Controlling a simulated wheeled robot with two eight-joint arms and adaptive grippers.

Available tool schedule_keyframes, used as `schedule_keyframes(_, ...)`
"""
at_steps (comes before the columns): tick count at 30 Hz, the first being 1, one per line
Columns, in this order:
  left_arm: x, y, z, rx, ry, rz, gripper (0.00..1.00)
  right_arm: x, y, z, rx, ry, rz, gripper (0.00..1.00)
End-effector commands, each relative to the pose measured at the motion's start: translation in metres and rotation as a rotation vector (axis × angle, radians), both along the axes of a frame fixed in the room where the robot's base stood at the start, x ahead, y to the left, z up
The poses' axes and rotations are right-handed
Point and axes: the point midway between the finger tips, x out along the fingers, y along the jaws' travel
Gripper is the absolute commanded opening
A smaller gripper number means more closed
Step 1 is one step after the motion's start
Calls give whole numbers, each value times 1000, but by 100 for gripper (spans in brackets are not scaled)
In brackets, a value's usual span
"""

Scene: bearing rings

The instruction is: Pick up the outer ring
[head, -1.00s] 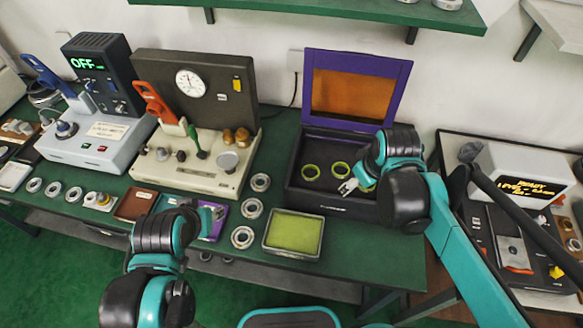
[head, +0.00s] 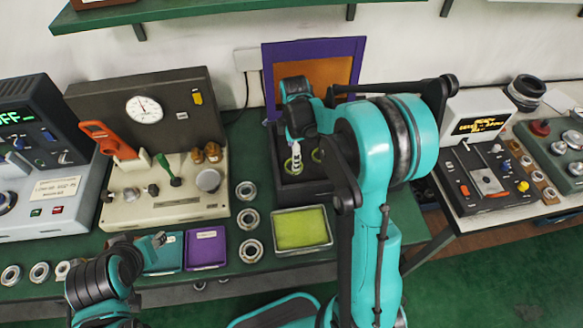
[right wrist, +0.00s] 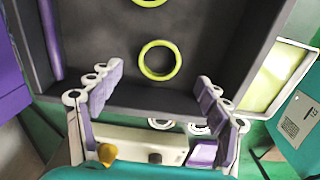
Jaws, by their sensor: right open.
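Yellow-green outer rings lie in a black box (head: 283,192) with a raised purple-framed lid (head: 314,48). One ring (head: 289,168) shows beneath my right gripper (head: 296,156) in the head view, and another ring (head: 316,156) lies to its right. In the right wrist view my right gripper (right wrist: 160,73) is open and empty, its fingers apart on either side of one ring (right wrist: 160,78). A second ring (right wrist: 150,3) is cut by the top edge. My left gripper (head: 157,240) is near the purple tray, its jaws too small to judge. My right arm hides the box's right part.
A tray with a yellow-green pad (head: 300,229) stands before the box. Several metal bearings (head: 249,219) lie left of it, beside a purple tray (head: 206,248). A gauge machine (head: 163,190) stands at left. The box walls surround the rings.

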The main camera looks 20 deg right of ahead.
Motion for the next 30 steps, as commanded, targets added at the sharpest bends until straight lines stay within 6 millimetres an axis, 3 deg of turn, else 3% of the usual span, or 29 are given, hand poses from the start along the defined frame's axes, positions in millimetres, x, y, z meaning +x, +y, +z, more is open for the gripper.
schedule_keyframes(10, 0, 0, -23, 0, 0, 0, 40, 0, -1, -48, 0, -1, -1, 77)
schedule_keyframes(17, 0, 0, -22, 0, 0, 0, 40, 0, -1, -50, 0, -1, -1, 77)
schedule_keyframes(18, 0, 0, -22, 0, 0, 0, 40, 0, -1, -50, 0, -1, -1, 74)
schedule_keyframes(24, 0, 0, -22, 0, 0, 0, 40, 0, -1, -50, 0, -1, -1, 21)
schedule_keyframes(30, 0, 0, -22, 0, 0, 0, 40, 0, -1, -50, 0, -1, -1, 21)
